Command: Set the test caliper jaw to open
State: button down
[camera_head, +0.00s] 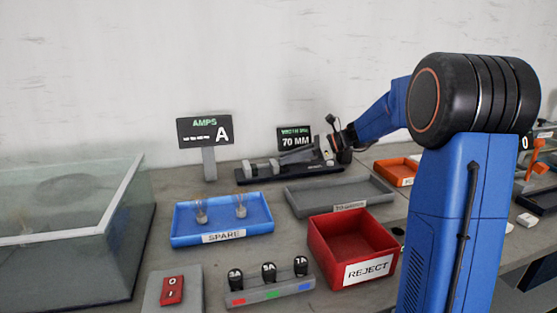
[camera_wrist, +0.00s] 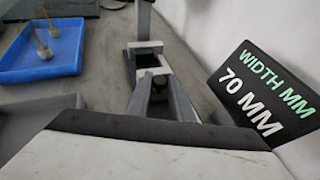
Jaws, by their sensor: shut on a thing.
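The test caliper (camera_head: 262,178) is a dark bar with grey jaw blocks on the bench by the back wall. In the wrist view its bar and grey jaw block (camera_wrist: 146,47) stretch away from my gripper. My gripper (camera_head: 330,150) is at the caliper's right end. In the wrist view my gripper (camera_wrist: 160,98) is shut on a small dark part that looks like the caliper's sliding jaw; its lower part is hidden. The width display (camera_head: 295,139) reads 70 MM, and it also shows in the wrist view (camera_wrist: 262,92).
An AMPS display (camera_head: 205,131) stands left of the caliper. A blue SPARE tray (camera_head: 183,238), a grey tray (camera_head: 301,210) and a red REJECT bin (camera_head: 330,252) lie in front. A glass-walled box (camera_head: 70,225) is at far left. My arm hides part of the right side.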

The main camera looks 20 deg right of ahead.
jog(key=shift+d, duration=0.55)
jog(key=c, duration=1.9)
grip_release()
jog(key=shift+d, duration=0.2)
jog(key=v, duration=1.7)
jog(key=shift+d+r, duration=0.2)
